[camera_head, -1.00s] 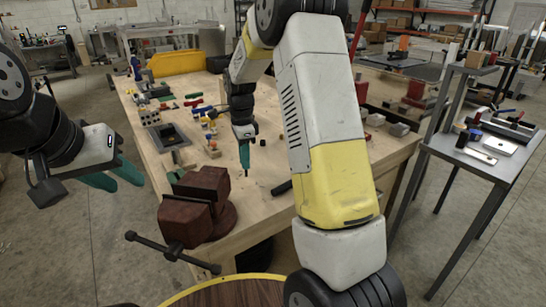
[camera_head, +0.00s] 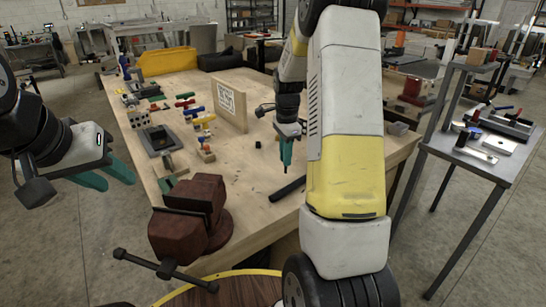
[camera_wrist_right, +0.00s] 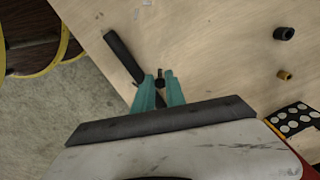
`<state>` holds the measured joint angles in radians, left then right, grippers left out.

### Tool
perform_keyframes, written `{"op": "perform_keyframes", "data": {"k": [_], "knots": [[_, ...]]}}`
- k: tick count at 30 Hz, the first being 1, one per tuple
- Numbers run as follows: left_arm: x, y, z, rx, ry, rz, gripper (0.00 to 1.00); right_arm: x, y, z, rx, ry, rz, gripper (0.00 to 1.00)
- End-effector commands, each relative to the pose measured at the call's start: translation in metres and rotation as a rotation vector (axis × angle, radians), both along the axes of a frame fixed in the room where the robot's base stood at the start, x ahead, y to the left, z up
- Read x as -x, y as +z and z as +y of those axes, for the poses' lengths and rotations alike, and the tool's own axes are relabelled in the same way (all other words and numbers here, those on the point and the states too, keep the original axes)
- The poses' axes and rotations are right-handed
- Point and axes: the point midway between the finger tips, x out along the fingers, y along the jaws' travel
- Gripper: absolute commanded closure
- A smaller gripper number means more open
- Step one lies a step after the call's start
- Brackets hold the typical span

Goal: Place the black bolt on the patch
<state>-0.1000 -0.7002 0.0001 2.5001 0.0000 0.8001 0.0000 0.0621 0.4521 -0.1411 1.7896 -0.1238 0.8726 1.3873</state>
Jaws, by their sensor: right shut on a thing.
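My right gripper (camera_head: 285,166) points down over the wooden table, shut on a small black bolt, which shows as a dark piece between the teal fingertips in the right wrist view (camera_wrist_right: 161,78). Its lower end seems just above the tabletop, but contact is unclear. I cannot pick out the patch with certainty. My left gripper (camera_head: 108,178) hangs at the far left, beside the table, with its teal fingers apart and empty.
A black bar (camera_head: 288,189) lies near the gripper, beside it in the wrist view. A small black piece (camera_head: 257,144) stands to its left. A red-brown vise (camera_head: 190,220) is at the near edge. An upright patterned board (camera_head: 231,98) and several coloured tools stand further back.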

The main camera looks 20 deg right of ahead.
Motion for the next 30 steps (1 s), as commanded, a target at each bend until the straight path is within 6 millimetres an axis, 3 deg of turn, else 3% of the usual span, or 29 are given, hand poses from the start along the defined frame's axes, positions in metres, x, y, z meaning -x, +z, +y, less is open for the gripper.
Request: {"op": "perform_keyframes", "data": {"k": [5,12,23,24,26,27,30], "knots": [[0.000,0.000,0.000,0.000,0.000,0.000,0.64,0.002,-0.004,-0.008,-0.001,0.002,0.001,1.00],[0.000,0.000,0.000,0.000,0.000,0.000,0.64,0.002,-0.035,-0.007,-0.001,0.000,0.003,1.00],[0.000,0.000,0.000,0.000,0.000,0.000,0.64,0.001,-0.039,-0.007,0.000,0.001,0.000,1.00],[0.000,0.000,0.000,0.000,0.000,0.000,0.64,0.001,-0.038,-0.007,0.000,0.001,0.000,0.78],[0.000,0.000,0.000,0.000,0.000,0.000,0.64,0.001,-0.038,-0.007,0.000,0.001,0.000,0.67],[0.000,0.000,0.000,0.000,0.000,0.000,0.64,0.001,-0.038,-0.007,0.000,0.001,0.000,0.62],[0.000,0.000,0.000,0.000,0.000,0.000,0.64,0.001,-0.038,-0.007,0.000,0.001,0.000,0.62]]}}
